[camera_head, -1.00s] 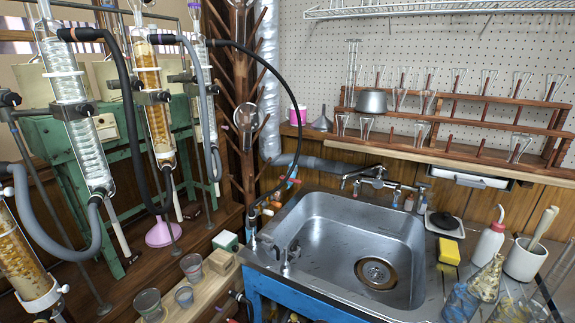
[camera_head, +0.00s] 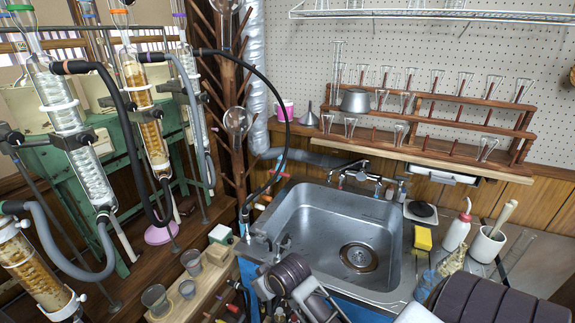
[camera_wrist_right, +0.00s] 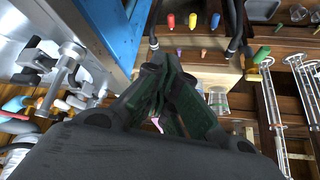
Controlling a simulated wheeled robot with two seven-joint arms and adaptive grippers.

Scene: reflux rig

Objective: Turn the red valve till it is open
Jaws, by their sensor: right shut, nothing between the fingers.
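In the head view, small red and orange fittings (camera_head: 232,309) show at the bench's front edge left of the sink. My right gripper (camera_wrist_right: 172,80) is shut and empty, apart from the knobs and below them in its wrist view. In the head view my right arm covers the sink's front edge; its fingertips cannot be made out. My left gripper is not in view.
The steel sink (camera_head: 318,220) sits in a blue-framed bench. A wooden block (camera_head: 203,278) with glass beakers stands left of it. A black hose (camera_head: 285,100) hangs down to the bench. Glass condensers (camera_head: 65,115) stand at the left.

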